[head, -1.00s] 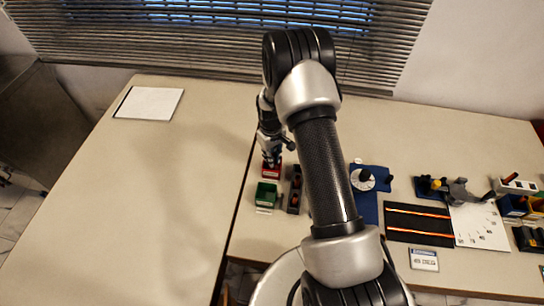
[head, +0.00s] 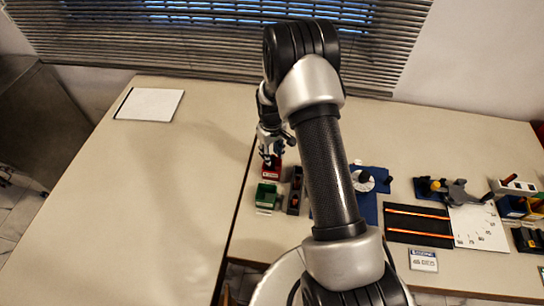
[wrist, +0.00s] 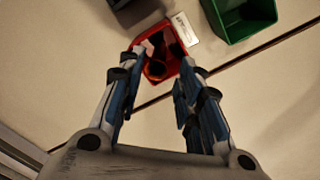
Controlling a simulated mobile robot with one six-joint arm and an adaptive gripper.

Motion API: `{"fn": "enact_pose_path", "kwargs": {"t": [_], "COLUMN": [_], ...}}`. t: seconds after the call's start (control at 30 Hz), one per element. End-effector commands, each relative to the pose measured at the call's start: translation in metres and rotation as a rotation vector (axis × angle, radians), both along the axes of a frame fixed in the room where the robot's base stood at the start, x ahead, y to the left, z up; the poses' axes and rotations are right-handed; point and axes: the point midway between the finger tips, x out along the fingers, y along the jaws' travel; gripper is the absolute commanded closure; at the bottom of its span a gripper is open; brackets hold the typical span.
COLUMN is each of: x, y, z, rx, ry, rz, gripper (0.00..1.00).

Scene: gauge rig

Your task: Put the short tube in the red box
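The red box (wrist: 182,50) lies beyond my fingertips in the wrist view. It also shows in the head view (head: 271,174), just below my gripper (head: 267,160). In the wrist view my gripper (wrist: 160,72) is open, its two fingers apart with nothing held between them. Inside the red box are a round orange-red piece with a dark opening (wrist: 156,70) and a pinkish piece (wrist: 148,47). The round piece looks like a short tube end, but I cannot tell for certain. The left finger partly covers the box's edge.
A green box (head: 266,195) stands in front of the red box, and a dark tray with red pieces (head: 295,190) is to its right. A blue dial fixture (head: 364,202) and a black mat (head: 419,237) lie further right. The left table (head: 150,200) is largely clear.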

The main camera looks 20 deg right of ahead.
Motion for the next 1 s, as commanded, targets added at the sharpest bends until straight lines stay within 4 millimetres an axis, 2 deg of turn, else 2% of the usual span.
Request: {"fn": "enact_pose_path", "kwargs": {"t": [0.03, 0.2, 0.33, 0.57, 0.63, 0.77, 0.9, 1.0], "x": [0.001, 0.001, 0.0, -0.001, -0.002, -0.014, -0.048, -0.079], "y": [0.0, 0.001, 0.001, 0.003, 0.006, 0.02, 0.04, 0.054], "z": [0.016, 0.053, 0.074, 0.098, 0.116, 0.175, 0.248, 0.29], "rx": [0.0, 0.0, -0.001, -0.001, -0.003, -0.01, -0.011, -0.01], "ry": [-0.003, -0.003, -0.002, -0.006, -0.02, -0.066, -0.126, -0.169], "rz": [0.0, 0.0, 0.0, -0.001, -0.006, -0.023, -0.052, -0.074], "gripper": [0.68, 0.68, 0.68, 0.68, 0.68, 0.68, 0.68, 0.68]}}
